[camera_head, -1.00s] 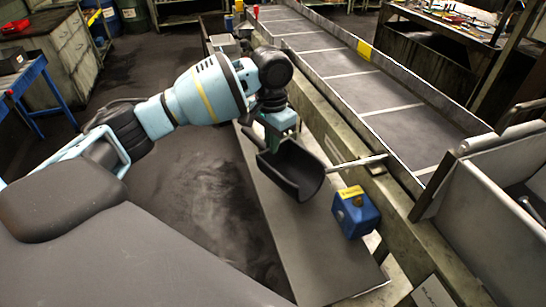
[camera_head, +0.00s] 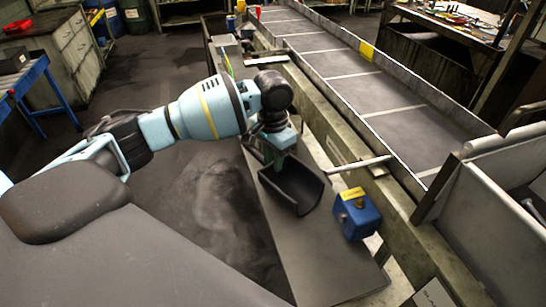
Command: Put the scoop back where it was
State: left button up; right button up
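The scoop (camera_head: 297,186) is a black, open half-round trough. It is low over the grey bench top (camera_head: 318,262), left of the blue box; I cannot tell whether it touches the bench. My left gripper (camera_head: 277,158) points down at the scoop's back left end. The scoop has moved along with it, so it looks shut on the scoop, though the fingertips are mostly hidden. My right gripper is not in view.
A blue box (camera_head: 357,217) with a yellow top label stands on the bench just right of the scoop. A pale rod (camera_head: 358,164) sticks out behind it. A long conveyor (camera_head: 370,95) runs along the right. The front of the bench is clear.

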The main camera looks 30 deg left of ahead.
pick_arm(q)
notch_tip(320, 180, up, 12)
jog(key=shift+p, duration=0.4)
dwell(0.3)
dwell(1.5)
